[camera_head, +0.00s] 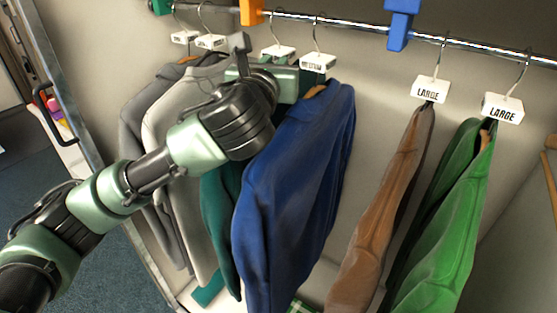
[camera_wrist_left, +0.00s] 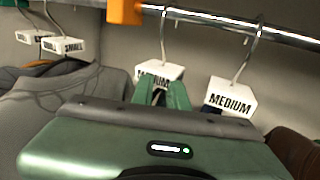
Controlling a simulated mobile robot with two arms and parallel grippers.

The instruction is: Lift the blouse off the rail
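Several long-sleeved garments hang from the metal rail (camera_head: 350,25); I cannot tell for certain which one is the blouse. My left gripper (camera_wrist_left: 160,97) is at the hanger of the left MEDIUM tag (camera_wrist_left: 158,73), just below that tag. Its two green fingers stand on either side of a narrow gap; whether they grip the hanger is unclear. The teal garment (camera_head: 222,225) hangs below my left wrist, its top hidden by the arm. The blue garment (camera_head: 295,180) hangs just right of it, under the right MEDIUM tag (camera_wrist_left: 230,97). My right gripper is not in view.
Grey (camera_head: 145,125) and pale grey (camera_head: 178,130) garments hang close on the left. Brown (camera_head: 385,220) and green (camera_head: 445,220) garments hang under LARGE tags on the right. Orange (camera_head: 251,12) and blue (camera_head: 400,25) dividers sit on the rail. A gap separates blue from brown.

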